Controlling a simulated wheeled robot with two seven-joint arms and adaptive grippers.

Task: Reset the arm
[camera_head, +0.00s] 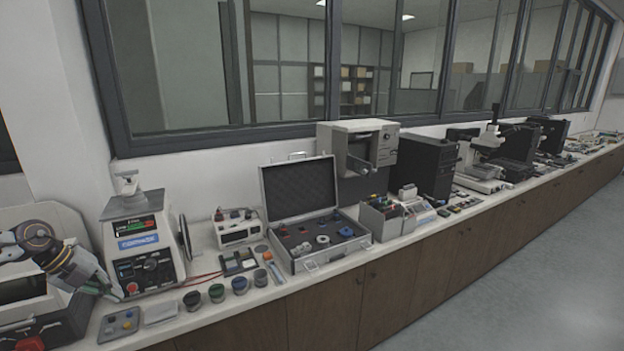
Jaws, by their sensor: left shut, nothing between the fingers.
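My left arm comes in from the left edge, and its left gripper (108,287) is shut and empty. It hangs over the left end of the counter, in front of the left side of a white and black machine with a blue label (140,245), which I take to be the mounting press. I cannot tell whether the gripper touches the machine. The machine has a red button and a black knob on its front. My right gripper is not in view.
The long counter (228,306) runs to the far right. Small jars (216,293), a grey tray with coloured pieces (119,325) and an open case (315,241) stand on it. Another machine (22,290) stands at the far left. The floor (520,290) at right is clear.

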